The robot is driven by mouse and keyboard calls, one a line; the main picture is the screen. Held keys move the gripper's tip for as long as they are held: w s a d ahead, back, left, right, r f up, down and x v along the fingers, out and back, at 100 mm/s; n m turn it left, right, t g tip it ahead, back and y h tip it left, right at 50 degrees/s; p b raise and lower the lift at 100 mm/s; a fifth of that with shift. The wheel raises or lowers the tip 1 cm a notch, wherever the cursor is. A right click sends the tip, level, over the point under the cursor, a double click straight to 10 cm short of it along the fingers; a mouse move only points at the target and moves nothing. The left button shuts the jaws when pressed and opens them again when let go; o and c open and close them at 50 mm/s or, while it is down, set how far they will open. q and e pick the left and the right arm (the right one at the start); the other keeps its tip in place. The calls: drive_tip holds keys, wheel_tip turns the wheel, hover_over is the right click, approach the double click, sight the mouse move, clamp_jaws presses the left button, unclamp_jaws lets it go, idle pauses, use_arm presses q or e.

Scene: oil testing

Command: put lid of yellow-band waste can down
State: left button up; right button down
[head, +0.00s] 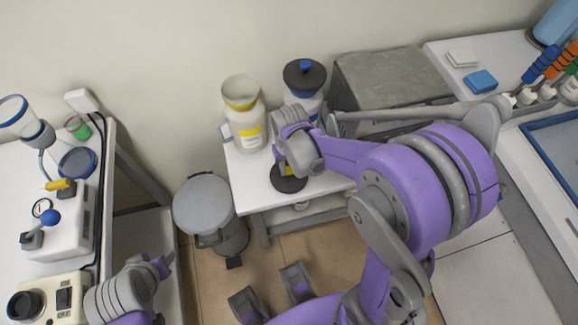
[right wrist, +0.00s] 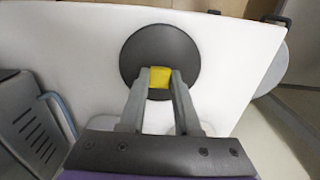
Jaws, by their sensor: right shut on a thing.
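The lid of the yellow-band waste can is a dark round disc with a yellow knob; it is at the table's front in the head view (head: 288,184) and in the right wrist view (right wrist: 147,45). My right gripper (head: 283,163) is shut on the yellow knob, also seen in the right wrist view (right wrist: 160,78). The lid is flat, at or just above the white table (head: 256,185); I cannot tell if it touches. The yellow-band waste can (head: 241,112) stands open at the table's back left. My left gripper (head: 164,266) is low at the left, its jaw opening unclear.
A blue-knobbed can (head: 304,80) with a dark lid stands behind my right gripper. A grey box (head: 390,75) is right of it. A grey bin (head: 204,201) stands on the floor left of the table. The table's front left is clear.

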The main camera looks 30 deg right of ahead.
sight(289, 170)
drive_tip(key=c, duration=0.6)
unclamp_jaws()
drive_tip(key=shift+f, duration=0.1)
drive_tip(key=shift+r, duration=0.55)
wheel_tip(289, 170, up, 11)
drive_tip(key=p, duration=0.2)
drive_tip(key=shift+s+a+n+t, duration=0.5)
drive_tip(key=shift+s+t, duration=0.35)
drive_tip(key=shift+s, duration=0.95)
drive_tip(key=shift+s+a+n+t, duration=0.35)
drive_tip(key=shift+s+a+t, duration=0.4)
drive_tip(key=shift+s, duration=1.1)
drive_tip(key=shift+s+a+n+t, duration=0.45)
drive_tip(key=shift+s+t, duration=0.55)
drive_tip(key=shift+s, duration=0.8)
